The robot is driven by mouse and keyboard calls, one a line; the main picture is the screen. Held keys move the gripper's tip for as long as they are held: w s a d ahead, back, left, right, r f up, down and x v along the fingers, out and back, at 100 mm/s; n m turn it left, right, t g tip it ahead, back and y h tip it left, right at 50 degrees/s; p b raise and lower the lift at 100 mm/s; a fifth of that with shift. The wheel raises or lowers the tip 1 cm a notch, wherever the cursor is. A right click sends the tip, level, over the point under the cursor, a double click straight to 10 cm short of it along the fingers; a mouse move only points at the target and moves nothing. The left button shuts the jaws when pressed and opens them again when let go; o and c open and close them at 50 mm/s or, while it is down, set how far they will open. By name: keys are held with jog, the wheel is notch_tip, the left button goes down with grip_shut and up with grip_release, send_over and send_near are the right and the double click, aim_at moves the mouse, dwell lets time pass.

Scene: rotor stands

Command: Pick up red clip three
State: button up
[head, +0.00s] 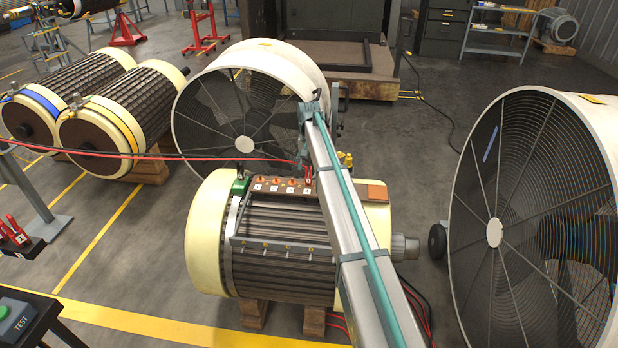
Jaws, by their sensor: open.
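Several red clips (13,232) stand on a black holder at the left edge. Their numbers are too small to read, so I cannot tell which is clip three. Another red clip (308,172) is at the right end of the terminal row on the cream motor (208,235), beside my arm. The motor's terminal strip (282,188) carries small numbered tags and copper-coloured studs. My arm rises from the bottom right and crosses in front of the motor. I cannot make out my gripper; it seems hidden behind the arm. Small yellow parts (345,159) show just right of the arm.
A green clip (240,185) sits at the motor's left end. Red and black cables (130,155) stretch across from the left. Large fans stand behind (244,144) and at right (494,232). Two rotors (125,105) lie at left. A TEST button box (18,318) is at bottom left.

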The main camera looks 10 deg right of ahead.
aim_at(308, 178)
jog(key=shift+w+f+p, duration=0.2)
jog(key=shift+f+p, duration=0.3)
jog(key=shift+f, duration=2.8)
grip_shut()
